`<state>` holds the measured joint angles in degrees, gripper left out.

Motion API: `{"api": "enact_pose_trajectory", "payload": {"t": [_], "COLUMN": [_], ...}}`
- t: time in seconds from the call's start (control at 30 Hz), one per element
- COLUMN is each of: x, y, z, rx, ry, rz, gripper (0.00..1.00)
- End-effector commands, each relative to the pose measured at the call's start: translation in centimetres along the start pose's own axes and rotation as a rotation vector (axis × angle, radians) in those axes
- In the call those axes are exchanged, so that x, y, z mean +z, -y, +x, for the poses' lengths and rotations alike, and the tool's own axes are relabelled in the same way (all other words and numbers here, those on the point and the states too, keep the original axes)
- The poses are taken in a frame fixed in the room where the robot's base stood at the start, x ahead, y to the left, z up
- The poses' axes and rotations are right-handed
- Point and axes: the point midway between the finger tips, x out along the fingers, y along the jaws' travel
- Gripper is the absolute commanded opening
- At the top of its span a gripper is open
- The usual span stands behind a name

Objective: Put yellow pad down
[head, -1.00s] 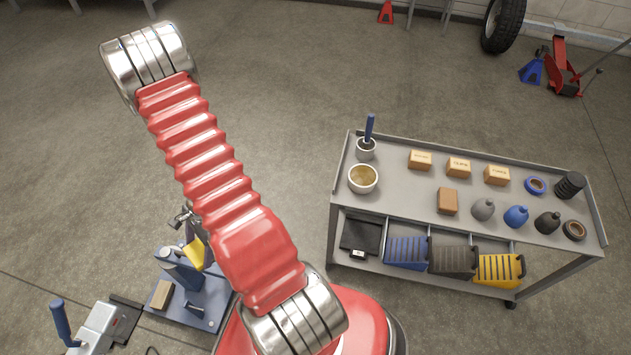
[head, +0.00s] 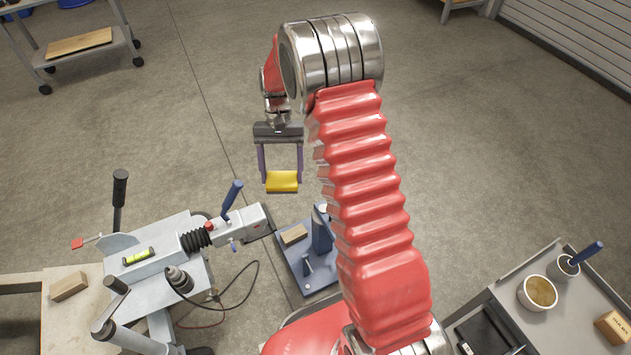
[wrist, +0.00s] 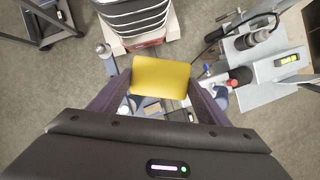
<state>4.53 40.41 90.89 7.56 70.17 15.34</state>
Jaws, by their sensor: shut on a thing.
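The yellow pad (head: 283,181) is between the two fingers of my gripper (head: 281,170), which is shut on it. The pad hangs in the air above the concrete floor, clear of any surface in the head view. It also shows in the wrist view as a flat yellow rectangle (wrist: 160,76) between my dark fingers (wrist: 158,92). In the wrist view it covers part of what lies below it.
A grey trailer coupling (head: 235,225) with a blue handle lies left of a blue base plate (head: 312,275) bearing a tan block (head: 294,235). A grey cart (head: 515,285) stands at lower right. A shelf cart (head: 85,60) is at upper left. Open floor lies behind my gripper.

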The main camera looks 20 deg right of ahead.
Motion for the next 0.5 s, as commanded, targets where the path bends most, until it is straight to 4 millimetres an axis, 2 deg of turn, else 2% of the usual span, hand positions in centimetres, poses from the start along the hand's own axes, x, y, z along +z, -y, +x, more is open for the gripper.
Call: {"api": "enact_pose_trajectory", "payload": {"t": [0.03,0.2,0.33,0.5], "x": [0.4,1.6,1.9,2.0], "y": [0.7,1.6,1.8,1.8], "z": [-1.8,-6.8,-8.4,-8.7], "rx": [0.037,0.132,0.157,0.159], "ry": [-0.007,-0.004,-0.001,0.001], "rz": [-0.094,-0.322,-0.381,-0.388], "gripper": [0.42,0.42,0.42,0.42]}}
